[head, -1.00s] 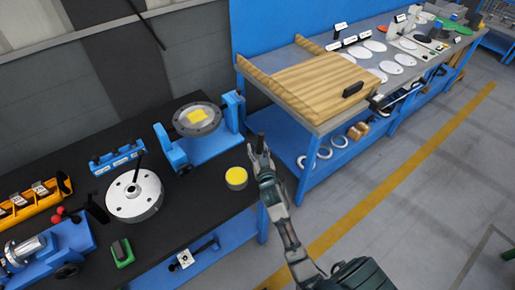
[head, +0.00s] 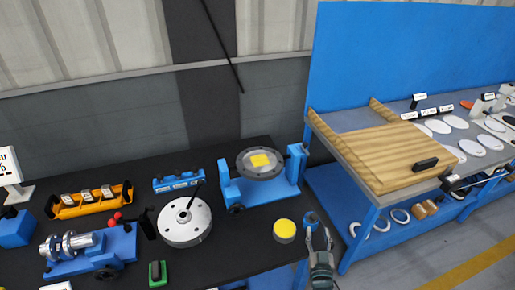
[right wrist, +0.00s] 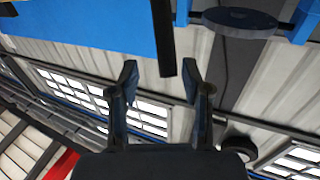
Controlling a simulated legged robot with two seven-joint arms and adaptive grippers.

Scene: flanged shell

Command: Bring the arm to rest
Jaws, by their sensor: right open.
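My right gripper (head: 318,232) is low in the head view, at the right end of the black bench, just right of a yellow-topped round pot (head: 284,231). In the right wrist view its two fingers (right wrist: 160,82) stand apart. A dark bar shows above and between the fingertips in that view; I cannot tell what it is or how far away. A grey flanged disc with a yellow patch (head: 261,162) sits in a blue stand (head: 268,190). A silver flanged round part (head: 185,222) with a dark rod stands on the bench. My left gripper is out of view.
The black bench (head: 120,185) also holds a yellow rack (head: 92,201), a blue block rack (head: 178,181), a blue fixture with a metal shaft (head: 88,250) and a green item (head: 157,272). A second table with a wooden board (head: 390,156) stands right, across a gap.

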